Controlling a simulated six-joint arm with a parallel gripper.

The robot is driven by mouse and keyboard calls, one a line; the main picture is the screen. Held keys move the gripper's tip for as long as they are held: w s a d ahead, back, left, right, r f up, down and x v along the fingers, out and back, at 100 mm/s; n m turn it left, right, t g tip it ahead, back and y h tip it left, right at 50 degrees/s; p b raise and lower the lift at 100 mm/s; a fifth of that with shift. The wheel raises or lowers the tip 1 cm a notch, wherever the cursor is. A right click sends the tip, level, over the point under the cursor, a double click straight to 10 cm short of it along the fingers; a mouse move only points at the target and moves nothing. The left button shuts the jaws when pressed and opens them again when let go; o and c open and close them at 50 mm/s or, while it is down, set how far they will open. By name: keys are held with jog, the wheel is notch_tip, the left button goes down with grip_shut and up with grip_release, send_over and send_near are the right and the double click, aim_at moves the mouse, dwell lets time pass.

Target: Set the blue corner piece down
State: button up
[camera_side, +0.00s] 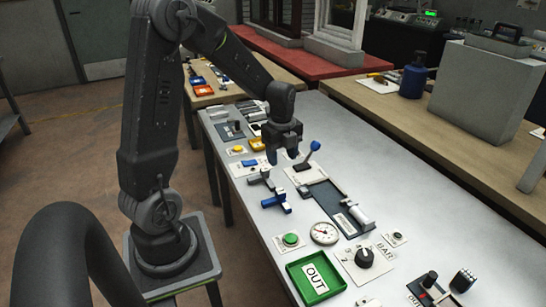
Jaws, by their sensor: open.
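The blue corner piece (277,203) lies on the grey table (236,187), near its left edge. A similar grey piece (261,177) lies just behind it. My gripper (282,158) points down above the table, farther back than the blue piece and apart from it. Its two fingers are spread, with nothing visible between them. The exact height of the fingertips over the table is hard to tell.
A blue-knobbed lever (313,148) stands right of my gripper. In front are a dark slide fixture (335,205), a round gauge (324,233), a green button (290,239), a black knob (364,257) and a green OUT tray (292,270).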

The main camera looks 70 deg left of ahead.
jog(key=s+d+r+n+t, duration=0.2)
jog(key=s+d+r+n, duration=0.4)
jog(key=d+r+n, duration=0.1)
jog(key=s+d+r+n+t, duration=0.3)
jog(key=s+d+r+n, duration=0.4)
jog(key=d+n, duration=0.3)
jog(key=shift+d, duration=0.85)
